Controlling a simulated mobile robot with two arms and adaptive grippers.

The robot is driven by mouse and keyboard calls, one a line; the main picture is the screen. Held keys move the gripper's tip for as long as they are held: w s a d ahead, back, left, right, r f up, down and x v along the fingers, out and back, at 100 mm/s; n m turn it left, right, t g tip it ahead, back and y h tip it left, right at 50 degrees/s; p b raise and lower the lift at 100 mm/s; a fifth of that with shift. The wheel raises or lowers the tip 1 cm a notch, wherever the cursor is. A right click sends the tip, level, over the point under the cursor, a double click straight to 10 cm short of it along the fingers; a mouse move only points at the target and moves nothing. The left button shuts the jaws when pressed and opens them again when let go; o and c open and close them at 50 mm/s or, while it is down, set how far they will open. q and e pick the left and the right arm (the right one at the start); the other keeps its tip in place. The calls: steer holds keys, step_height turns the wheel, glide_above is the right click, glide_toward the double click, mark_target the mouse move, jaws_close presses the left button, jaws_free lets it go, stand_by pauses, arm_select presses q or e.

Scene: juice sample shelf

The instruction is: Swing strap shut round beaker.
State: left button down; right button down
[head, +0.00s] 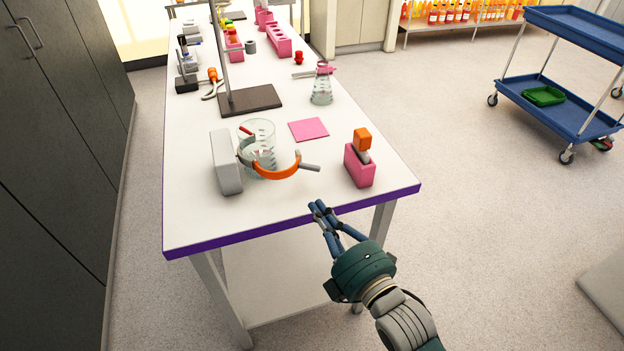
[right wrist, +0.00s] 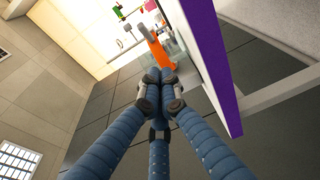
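The clear beaker (head: 263,133) stands on the white table, beside an upright grey block (head: 226,165). The orange strap (head: 274,176) curves from near the block across the beaker's near side. Its end with a grey tab (head: 309,168) sticks out to the right, apart from the beaker. The strap also shows in the right wrist view (right wrist: 158,52), beyond the fingers. My right gripper (head: 316,206) is off the table's near edge, below and right of the tab. Its blue fingers are together and empty in the right wrist view (right wrist: 155,76). My left gripper is not in view.
A pink block with an orange-topped item (head: 360,168) stands right of the strap near the edge. A pink mat (head: 308,129), a flask (head: 322,86) and a stand base (head: 250,99) lie behind. The table's purple edge (head: 300,218) lies close to my right fingers.

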steer(key=p+x, duration=0.1)
steer(key=x, duration=0.5)
steer(key=shift+a+r, duration=0.15)
steer(key=shift+r, duration=0.05)
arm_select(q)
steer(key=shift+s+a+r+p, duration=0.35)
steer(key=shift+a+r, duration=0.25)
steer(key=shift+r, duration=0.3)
arm_select(e)
steer(key=shift+w+d+f, duration=0.1)
steer(key=shift+w+d, duration=0.15)
steer(key=shift+w, duration=0.35)
steer(key=shift+w+d+f, duration=0.1)
steer(key=shift+w+d, duration=0.1)
steer(key=shift+w, duration=0.4)
steer(key=shift+w+d+f, duration=0.1)
steer(key=shift+w+d, duration=0.15)
steer(key=shift+w, duration=0.35)
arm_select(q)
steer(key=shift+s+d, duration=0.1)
